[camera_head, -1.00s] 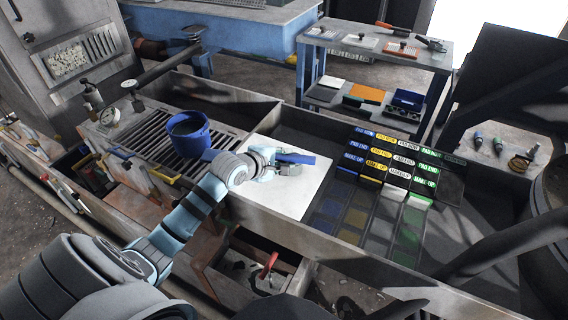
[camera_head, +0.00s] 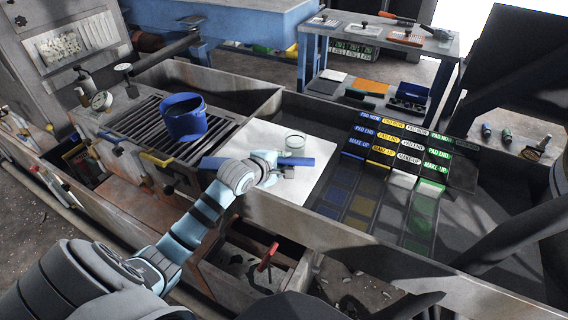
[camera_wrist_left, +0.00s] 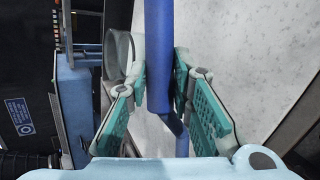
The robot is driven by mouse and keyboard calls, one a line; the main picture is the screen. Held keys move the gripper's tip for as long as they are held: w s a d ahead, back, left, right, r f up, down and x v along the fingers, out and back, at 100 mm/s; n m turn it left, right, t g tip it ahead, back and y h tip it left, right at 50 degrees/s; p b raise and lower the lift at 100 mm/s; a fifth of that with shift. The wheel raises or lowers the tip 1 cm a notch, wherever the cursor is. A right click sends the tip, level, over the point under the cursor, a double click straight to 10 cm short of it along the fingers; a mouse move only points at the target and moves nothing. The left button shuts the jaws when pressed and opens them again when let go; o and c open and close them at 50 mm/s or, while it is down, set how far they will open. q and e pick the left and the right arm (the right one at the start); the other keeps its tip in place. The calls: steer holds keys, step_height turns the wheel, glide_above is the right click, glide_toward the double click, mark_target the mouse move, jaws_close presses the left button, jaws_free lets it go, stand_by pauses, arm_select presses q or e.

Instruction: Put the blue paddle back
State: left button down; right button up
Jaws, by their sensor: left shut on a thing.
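The blue paddle (camera_head: 300,161) is a long blue bar held crosswise in my left gripper (camera_head: 273,170). Its ends stick out to both sides in the head view. In the left wrist view the paddle (camera_wrist_left: 159,55) runs lengthwise between the green-padded fingers of the left gripper (camera_wrist_left: 172,100), which is shut on it. The gripper is over the white sheet (camera_head: 258,136), apparently above it. A blue bucket (camera_head: 184,120) stands on the slatted grate to the left of the paddle. My right gripper is not in view.
Rows of labelled coloured compartments (camera_head: 400,160) lie to the right. The trough's front wall (camera_head: 330,240) runs near my arm. A blue shelf table (camera_head: 380,50) stands behind.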

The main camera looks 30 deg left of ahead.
arm_select(q)
steer(key=shift+r, duration=0.15)
steer(key=shift+f, duration=0.6)
steer(key=c, duration=1.3)
jaws_free()
steer(key=shift+c, duration=0.2)
